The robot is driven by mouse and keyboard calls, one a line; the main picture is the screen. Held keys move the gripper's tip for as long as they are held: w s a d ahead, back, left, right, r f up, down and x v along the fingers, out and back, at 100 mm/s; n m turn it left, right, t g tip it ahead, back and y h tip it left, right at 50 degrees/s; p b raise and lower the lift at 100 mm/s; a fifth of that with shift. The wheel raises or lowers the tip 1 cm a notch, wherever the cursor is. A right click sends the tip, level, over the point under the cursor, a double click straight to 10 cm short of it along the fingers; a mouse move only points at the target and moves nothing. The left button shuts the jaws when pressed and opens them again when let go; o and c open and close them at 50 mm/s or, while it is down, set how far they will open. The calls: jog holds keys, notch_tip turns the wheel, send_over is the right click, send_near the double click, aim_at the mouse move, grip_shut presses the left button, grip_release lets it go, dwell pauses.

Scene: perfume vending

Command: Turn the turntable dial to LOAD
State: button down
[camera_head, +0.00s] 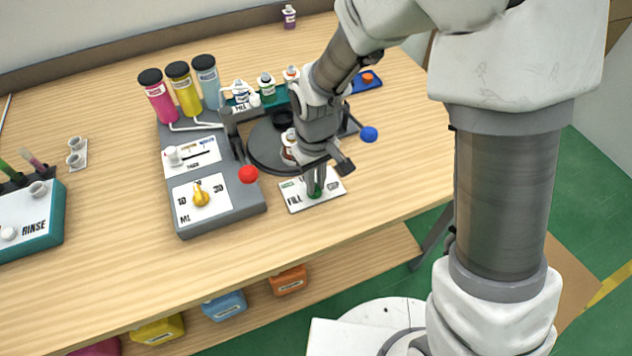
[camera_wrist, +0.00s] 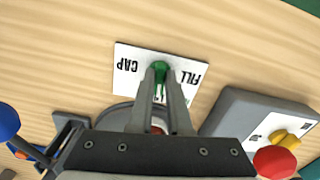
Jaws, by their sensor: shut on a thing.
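The turntable dial is a green knob (camera_head: 315,190) on a white label plate (camera_head: 297,203) at the front of the table. In the wrist view the green dial (camera_wrist: 160,70) is between the fingertips of my gripper (camera_wrist: 160,84), which is shut on it from above. The plate (camera_wrist: 135,56) shows CAP on the left and FILL on the right there. My fingers cover part of the plate, and no LOAD label can be read. I cannot tell which label the dial points at. The dark round turntable (camera_head: 262,150) is just behind, partly hidden by my gripper (camera_head: 316,184).
Left of the plate is a grey dispenser base (camera_head: 222,222) with a yellow knob (camera_head: 201,194) and a red ball-ended lever (camera_head: 248,174). A blue ball (camera_head: 369,134) is close right of my gripper. Small bottles (camera_head: 266,84) stand behind. The table front right is clear.

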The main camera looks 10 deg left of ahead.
jog(key=shift+m, duration=0.6)
jog(key=c, duration=0.9)
grip_release()
jog(key=shift+o, duration=0.2)
jog(key=shift+r, duration=0.1)
notch_tip(320, 180, up, 17)
jog(key=p, duration=0.2)
jog(key=shift+r, duration=0.2)
